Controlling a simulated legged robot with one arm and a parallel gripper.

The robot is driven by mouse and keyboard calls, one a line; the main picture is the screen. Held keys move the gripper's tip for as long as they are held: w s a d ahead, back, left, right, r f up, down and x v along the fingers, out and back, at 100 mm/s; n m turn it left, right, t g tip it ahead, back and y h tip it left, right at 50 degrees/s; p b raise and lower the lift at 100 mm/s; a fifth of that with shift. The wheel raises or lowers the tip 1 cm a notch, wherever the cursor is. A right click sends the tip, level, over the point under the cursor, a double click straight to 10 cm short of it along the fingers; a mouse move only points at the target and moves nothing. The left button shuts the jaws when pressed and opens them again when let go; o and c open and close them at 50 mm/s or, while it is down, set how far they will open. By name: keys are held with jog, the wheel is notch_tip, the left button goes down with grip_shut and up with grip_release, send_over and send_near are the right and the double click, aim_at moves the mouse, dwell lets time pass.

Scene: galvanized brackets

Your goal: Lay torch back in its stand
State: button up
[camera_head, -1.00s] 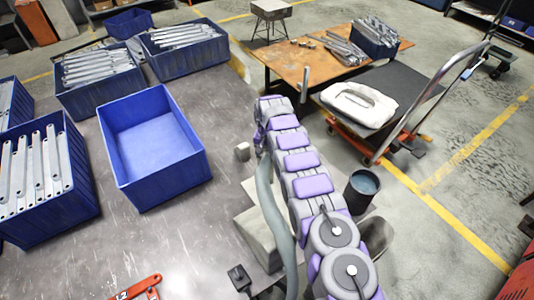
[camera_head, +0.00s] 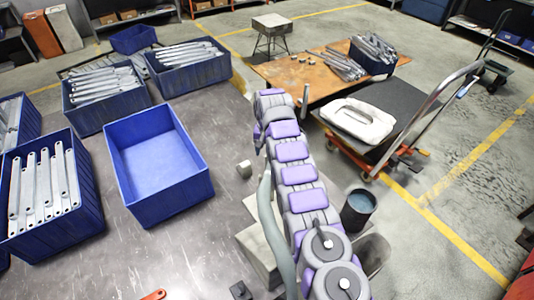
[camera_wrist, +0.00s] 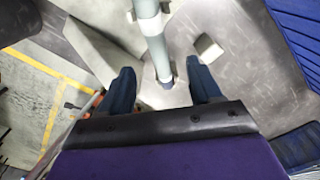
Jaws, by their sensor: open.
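My gripper (camera_wrist: 163,84) is open in the wrist view, with one dark blue finger on each side. A grey-green tube (camera_wrist: 152,38) with pale collars reaches down between the fingers to a dark tip. No finger visibly touches it. It looks like the torch, but I cannot tell for sure. In the head view a grey-green curved tube (camera_head: 270,225) stands along the left of my purple arm. A pale grey block (camera_head: 258,238) beside it is partly hidden by the tube and arm; I cannot tell whether it is the stand. My gripper's fingers are not clear in the head view.
An empty blue bin (camera_head: 160,205) and bins of brackets (camera_head: 70,220) stand left on the grey surface. A small block (camera_head: 244,169) lies near the arm; it also shows in the wrist view (camera_wrist: 208,47). A trolley (camera_head: 400,155) and dark bucket (camera_head: 359,208) are right.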

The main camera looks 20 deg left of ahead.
jog(key=shift+r+p, duration=1.95)
jog(key=shift+r, duration=0.3)
